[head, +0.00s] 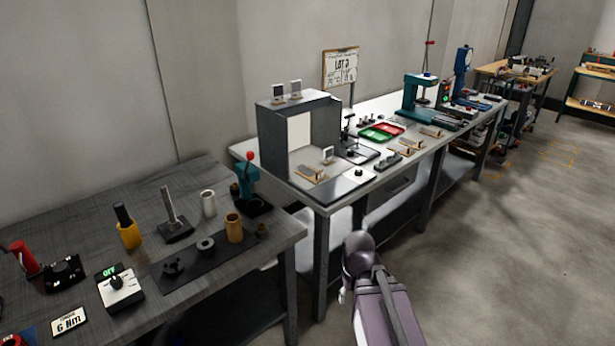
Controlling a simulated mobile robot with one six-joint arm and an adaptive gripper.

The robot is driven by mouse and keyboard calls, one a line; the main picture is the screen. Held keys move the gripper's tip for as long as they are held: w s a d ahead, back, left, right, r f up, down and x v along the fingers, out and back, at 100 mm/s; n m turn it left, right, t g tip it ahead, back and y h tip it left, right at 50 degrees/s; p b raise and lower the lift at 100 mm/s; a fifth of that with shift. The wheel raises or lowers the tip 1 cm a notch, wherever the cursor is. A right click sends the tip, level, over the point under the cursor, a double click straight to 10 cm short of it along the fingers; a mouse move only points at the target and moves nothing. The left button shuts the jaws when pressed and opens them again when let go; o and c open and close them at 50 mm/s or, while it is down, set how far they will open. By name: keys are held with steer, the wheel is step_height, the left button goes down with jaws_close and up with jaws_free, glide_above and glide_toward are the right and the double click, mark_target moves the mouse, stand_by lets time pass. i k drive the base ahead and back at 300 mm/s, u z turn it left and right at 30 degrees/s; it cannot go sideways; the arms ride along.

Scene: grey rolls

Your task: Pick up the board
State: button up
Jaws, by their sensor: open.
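A framed white board (340,67) with "LOT" lettering stands upright on a post behind the far workbench (318,195). Several small flat board-like pieces, tan and grey, also lie on that bench: one (312,173) inside the open grey box, others (387,161) further along the front. I cannot tell which of these is the board. My arm is at the lower middle, in front of the far bench and apart from these pieces. My gripper's fingers cannot be made out.
The open grey box (270,140) stands at the far bench's near end. Red (390,129) and green (374,134) trays and a teal press (414,95) stand further along. The near dark bench (135,190) holds cylinders, a switch box and tools.

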mark_target(314, 176)
steer(key=i, duration=1)
steer(key=u, duration=0.05)
